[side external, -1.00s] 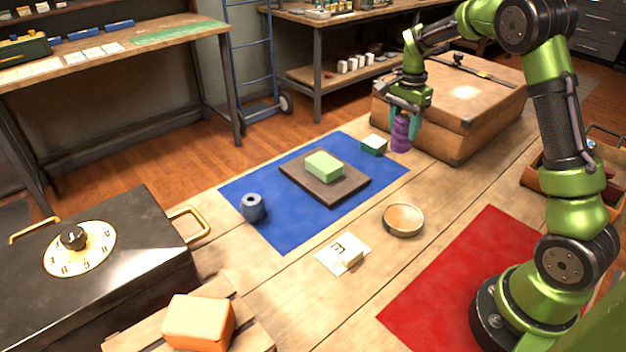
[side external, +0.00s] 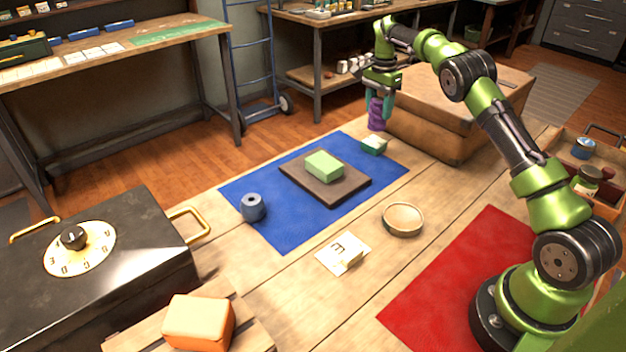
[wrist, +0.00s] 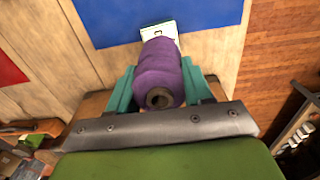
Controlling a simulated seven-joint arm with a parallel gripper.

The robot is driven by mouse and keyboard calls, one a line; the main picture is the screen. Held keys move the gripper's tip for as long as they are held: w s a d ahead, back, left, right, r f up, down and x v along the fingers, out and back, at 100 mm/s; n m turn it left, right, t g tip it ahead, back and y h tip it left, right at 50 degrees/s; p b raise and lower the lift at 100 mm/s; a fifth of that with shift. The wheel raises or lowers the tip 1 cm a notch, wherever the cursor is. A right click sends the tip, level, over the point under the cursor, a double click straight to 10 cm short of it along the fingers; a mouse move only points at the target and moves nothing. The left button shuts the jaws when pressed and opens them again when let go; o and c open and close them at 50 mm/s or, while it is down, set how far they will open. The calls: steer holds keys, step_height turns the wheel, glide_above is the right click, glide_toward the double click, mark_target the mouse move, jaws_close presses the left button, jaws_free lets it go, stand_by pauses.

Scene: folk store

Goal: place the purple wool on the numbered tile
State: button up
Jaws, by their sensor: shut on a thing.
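The purple wool (side external: 376,114) is a spool held between the fingers of my gripper (side external: 379,98), in the air near the wooden chest. In the wrist view the purple wool (wrist: 159,75) sits between the two teal fingers of my gripper (wrist: 160,92), its hollow end toward the camera.
A bowl (side external: 403,219) stands right of the tile. A red mat (side external: 450,275) and a wooden chest (side external: 440,125) are nearby.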

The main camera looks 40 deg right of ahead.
mark_target(376, 124)
steer(key=shift+f, duration=1.8)
steer(key=shift+f, duration=0.15)
steer(key=o, duration=1)
